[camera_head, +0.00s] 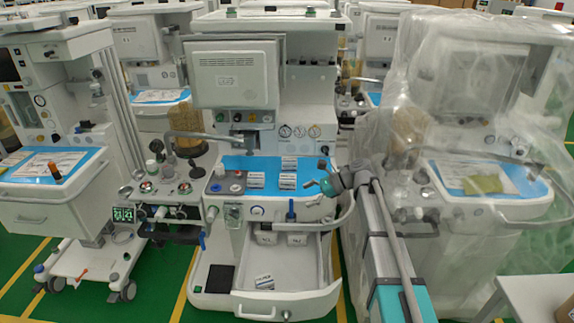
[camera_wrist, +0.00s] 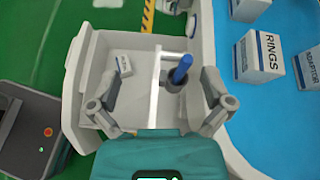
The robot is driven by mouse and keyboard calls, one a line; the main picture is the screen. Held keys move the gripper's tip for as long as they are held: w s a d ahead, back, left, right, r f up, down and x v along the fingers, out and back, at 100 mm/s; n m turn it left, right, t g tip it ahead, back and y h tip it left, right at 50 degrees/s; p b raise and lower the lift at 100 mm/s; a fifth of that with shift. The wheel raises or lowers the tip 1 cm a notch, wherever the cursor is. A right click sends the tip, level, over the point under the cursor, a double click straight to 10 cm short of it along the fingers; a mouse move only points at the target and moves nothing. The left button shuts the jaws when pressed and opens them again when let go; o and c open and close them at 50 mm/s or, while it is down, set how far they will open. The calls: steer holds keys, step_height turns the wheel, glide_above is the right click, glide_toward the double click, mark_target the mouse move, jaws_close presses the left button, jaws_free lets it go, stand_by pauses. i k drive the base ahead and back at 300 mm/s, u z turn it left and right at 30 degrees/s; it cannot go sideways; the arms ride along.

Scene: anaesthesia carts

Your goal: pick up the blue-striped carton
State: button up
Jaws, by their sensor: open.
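Several white cartons with dark blue bands stand on the blue cart top. In the head view they are a left one (camera_head: 256,180), a back one (camera_head: 288,163) and a front right one (camera_head: 287,182). The wrist view shows one marked RINGS (camera_wrist: 262,57) and one at the right edge (camera_wrist: 309,70). Another white carton (camera_head: 265,281) with a dark label lies in the open drawer; it also shows in the wrist view (camera_wrist: 124,65). I cannot tell which carton the task means. My gripper (camera_head: 317,177) is open and empty, above the right side of the cart; its fingers (camera_wrist: 160,88) frame the drawer in the wrist view.
The drawer (camera_head: 313,270) is pulled out, with two white boxes at its back. A blue upright item (camera_wrist: 181,69) stands by the cart's front edge. A curved rail (camera_head: 345,215) runs along the right. A plastic-draped cart (camera_head: 465,120) stands close on the right.

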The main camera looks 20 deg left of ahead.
mark_target(289, 163)
steer(key=u, duration=0.05)
steer(key=i, duration=0.85)
steer(key=z, duration=0.1)
